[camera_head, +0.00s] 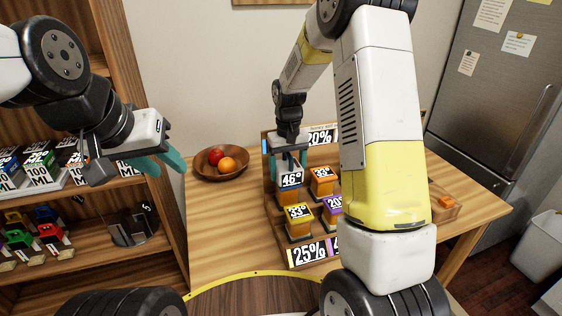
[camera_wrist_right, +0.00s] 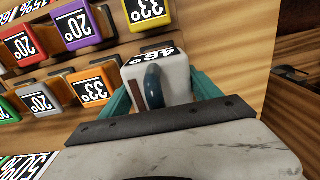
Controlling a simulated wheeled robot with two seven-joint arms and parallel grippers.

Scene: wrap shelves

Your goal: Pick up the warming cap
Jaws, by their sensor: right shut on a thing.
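A pale grey block labelled 46° (camera_head: 291,180) is at the upper left of the stepped wooden rack; I take it to be the warming cap. In the right wrist view the same block (camera_wrist_right: 178,70) shows a dark blue oval and a brown strip on its side. My right gripper (camera_head: 288,163) is shut on it, with a teal finger on each side. I cannot tell whether the block still touches its peg. My left gripper (camera_head: 160,165) is open and empty in front of the shelves at left.
The wooden rack (camera_head: 274,208) holds orange, yellow and purple blocks labelled 33° and 20° close by. A bowl (camera_head: 235,172) with red and orange fruit stands left of it. Shelves (camera_head: 165,240) with boxes are at left, and a fridge (camera_head: 490,90) is at right.

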